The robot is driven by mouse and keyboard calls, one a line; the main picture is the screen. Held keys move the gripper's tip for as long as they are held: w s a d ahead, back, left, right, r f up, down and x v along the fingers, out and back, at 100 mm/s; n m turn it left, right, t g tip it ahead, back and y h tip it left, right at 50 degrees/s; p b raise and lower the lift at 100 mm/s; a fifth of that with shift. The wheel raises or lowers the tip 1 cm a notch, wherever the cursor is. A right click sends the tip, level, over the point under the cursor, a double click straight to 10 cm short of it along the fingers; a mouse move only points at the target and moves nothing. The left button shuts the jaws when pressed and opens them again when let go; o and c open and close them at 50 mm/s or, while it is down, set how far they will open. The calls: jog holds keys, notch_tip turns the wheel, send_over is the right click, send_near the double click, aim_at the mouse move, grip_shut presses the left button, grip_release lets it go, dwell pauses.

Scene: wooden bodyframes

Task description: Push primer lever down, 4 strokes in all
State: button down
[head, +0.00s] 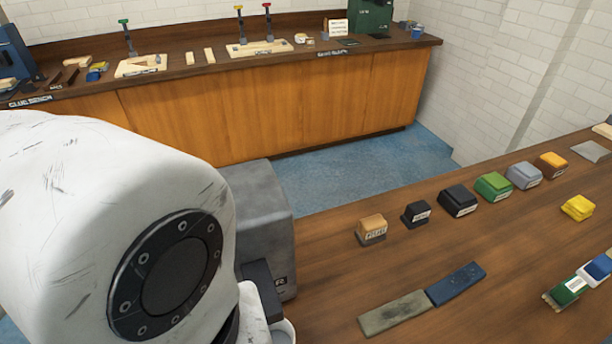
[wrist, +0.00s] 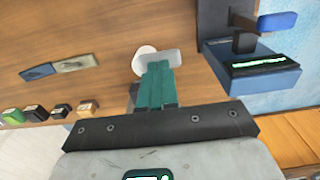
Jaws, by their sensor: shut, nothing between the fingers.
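My gripper (wrist: 158,72) has teal fingers, shut with nothing between them. In the wrist view the fingertips are over the near edge of a pale grey flat paddle (wrist: 172,56), which looks like the primer lever. I cannot tell whether they touch it. A round white cup (wrist: 143,56) is just left of the paddle, partly covered by it and the fingers. In the head view a grey box (head: 262,225) with a partly hidden label ending in "ER" stands beside my arm, and the cup (head: 284,332) shows at the bottom edge. My arm hides the paddle and fingers there.
A blue device (wrist: 250,80) with a blue handle (wrist: 278,21) stands right of my gripper in the wrist view. A grey-and-blue strip pair (head: 424,298) and several coloured blocks (head: 458,201) lie on the wooden table. Table between cup and strips is clear.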

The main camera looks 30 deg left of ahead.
jog(key=shift+r+p, duration=3)
jog(key=shift+r, duration=0.2)
jog(key=shift+f, duration=0.1)
jog(key=shift+f+b, duration=1.85)
jog(key=shift+f, duration=1.35)
jog(key=shift+r, duration=0.2)
notch_tip(320, 180, up, 6)
jog(key=p, duration=0.6)
jog(key=shift+r, duration=0.1)
